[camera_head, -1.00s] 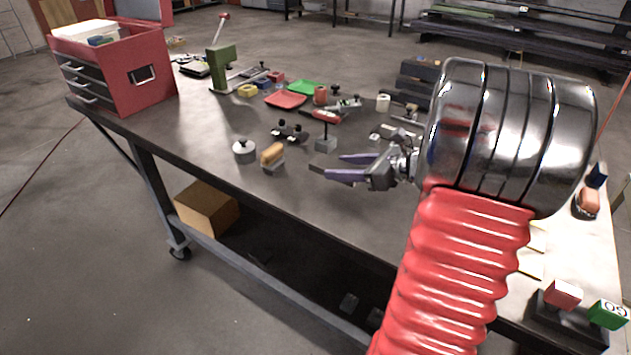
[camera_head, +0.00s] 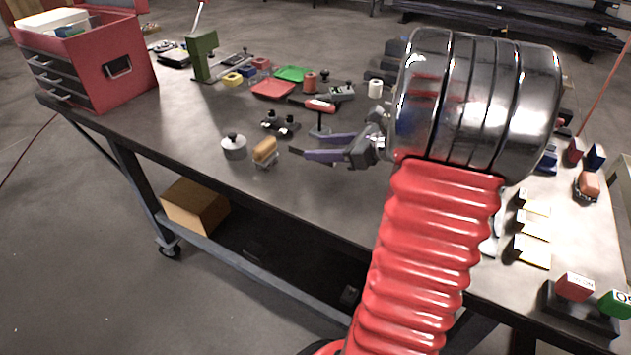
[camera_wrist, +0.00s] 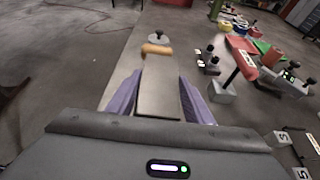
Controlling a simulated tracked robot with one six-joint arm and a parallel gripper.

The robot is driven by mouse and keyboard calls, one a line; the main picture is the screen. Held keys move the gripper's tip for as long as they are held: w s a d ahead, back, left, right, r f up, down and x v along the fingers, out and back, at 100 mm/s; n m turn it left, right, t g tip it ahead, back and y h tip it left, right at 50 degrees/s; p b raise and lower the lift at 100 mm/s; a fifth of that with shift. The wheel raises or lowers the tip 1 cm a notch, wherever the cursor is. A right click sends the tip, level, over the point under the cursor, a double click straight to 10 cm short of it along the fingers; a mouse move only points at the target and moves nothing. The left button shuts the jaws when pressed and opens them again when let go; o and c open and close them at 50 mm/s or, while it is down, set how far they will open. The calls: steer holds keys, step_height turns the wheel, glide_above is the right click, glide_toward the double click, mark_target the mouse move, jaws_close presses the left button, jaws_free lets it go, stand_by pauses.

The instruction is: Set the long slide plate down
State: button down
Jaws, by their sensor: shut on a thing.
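The long slide plate (camera_wrist: 160,88) is a flat grey strip lying lengthwise between the purple fingers of my gripper (camera_wrist: 160,100) in the wrist view. In the head view, my gripper (camera_head: 322,147) reaches left over the workbench (camera_head: 215,185), with the plate's dark end (camera_head: 296,150) showing past the fingertips. The fingers are shut on the plate. Its far end points toward a tan-handled block (camera_head: 265,151), which appears just beyond it in the wrist view. I cannot tell whether the plate touches the bench or hangs above it.
A grey knobbed disc (camera_head: 234,147) stands left of the tan-handled block. A dark part with knobs (camera_head: 280,124) and a red-handled tool (camera_head: 318,105) lie behind the gripper. A red drawer box (camera_head: 85,60) fills the left end. Bare bench lies along the front edge.

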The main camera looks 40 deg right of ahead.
glide_above(323, 185)
steer(key=shift+w+f, duration=0.15)
steer(key=shift+f, duration=2.9)
steer(key=shift+f, duration=1.9)
steer(key=c, duration=0.9)
jaws_free()
steer(key=shift+f, duration=0.15)
steer(key=v, duration=1.2)
